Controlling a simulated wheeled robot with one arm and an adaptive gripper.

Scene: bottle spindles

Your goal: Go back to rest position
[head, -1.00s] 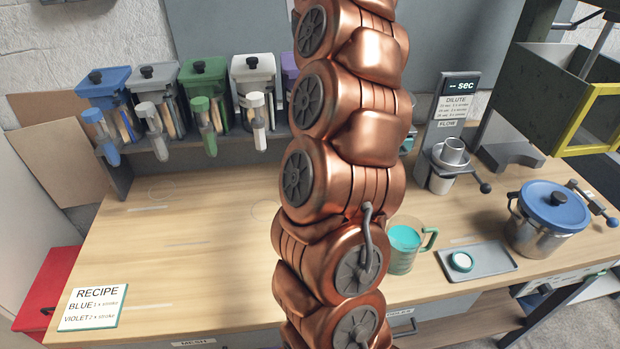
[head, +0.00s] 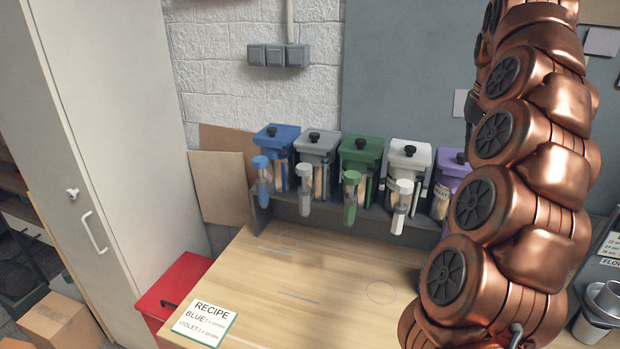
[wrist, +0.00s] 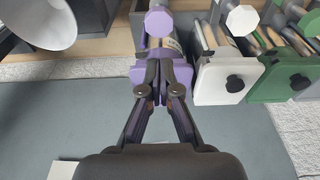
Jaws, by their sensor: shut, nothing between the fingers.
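In the wrist view, my gripper (wrist: 166,72) is shut with nothing held. Its dark fingers are together in front of the violet dispenser (wrist: 158,24), hiding part of it; I cannot tell whether they touch it. In the head view, the violet dispenser (head: 450,172) is partly hidden behind my copper arm at the right, and my gripper is out of the picture.
The blue (head: 277,140), grey (head: 318,145), green (head: 361,152) and white (head: 409,157) dispensers stand in a row left of my arm. The wooden bench (head: 320,275) is clear before them. A recipe card (head: 208,322) lies at its front left, near a red box (head: 172,290).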

